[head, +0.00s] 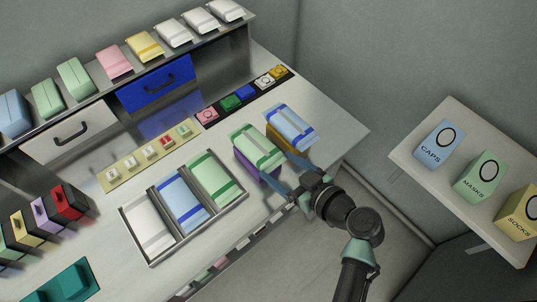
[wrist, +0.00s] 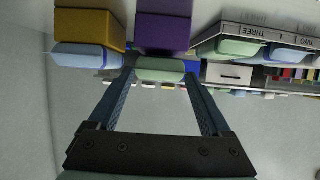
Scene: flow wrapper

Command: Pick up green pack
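A green pack (head: 257,146) with pale bands lies on a purple block (head: 243,168) near the table's right side. It also shows in the wrist view (wrist: 160,70), against the purple block (wrist: 163,32). My gripper (head: 276,164) is open at the pack's near end, with one blue finger towards each side. In the wrist view the fingertips (wrist: 159,76) are at the pack's left and right edges. I cannot tell whether they touch it. Another green pack (head: 216,178) lies in the right compartment of a metal tray (head: 151,264).
A blue pack (head: 291,126) on an ochre block (head: 279,141) stands close to the right. The tray also holds a blue pack (head: 183,201) and a white one (head: 147,223). Several packs line the back shelf (head: 104,94). Labelled boxes stand on a side shelf (head: 436,186).

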